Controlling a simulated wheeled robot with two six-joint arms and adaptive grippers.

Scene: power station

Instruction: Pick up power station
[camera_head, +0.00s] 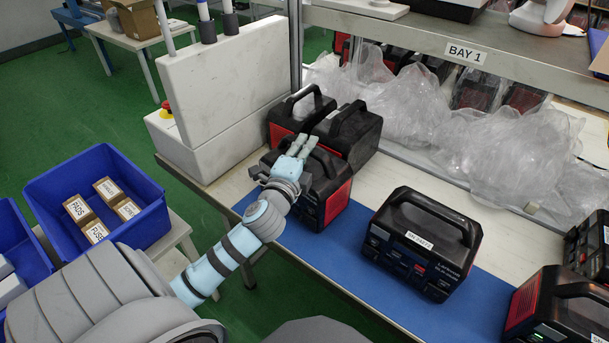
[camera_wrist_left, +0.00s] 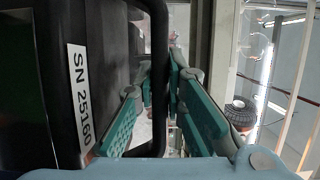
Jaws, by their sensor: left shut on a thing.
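Black power stations with red side panels and top handles stand on the bench. My left gripper (camera_head: 301,145) is shut on the handle of one power station (camera_head: 338,196) at the left end of the blue mat. My arm and fingers hide part of its top and front. In the left wrist view the fingers (camera_wrist_left: 160,85) are at the black handle (camera_wrist_left: 157,50), beside a label (camera_wrist_left: 79,98) reading SN 25160. Another labelled power station (camera_head: 420,245) stands apart on the mat to the right. My right gripper is not in view.
Two power stations (camera_head: 357,135) stand close behind the gripped one. A grey-white cabinet (camera_head: 230,85) rises to the left. Clear plastic wrap (camera_head: 470,130) lies under the BAY 1 shelf (camera_head: 520,65). A blue bin (camera_head: 150,222) with small boxes is at left. Further stations (camera_head: 555,305) stand at right.

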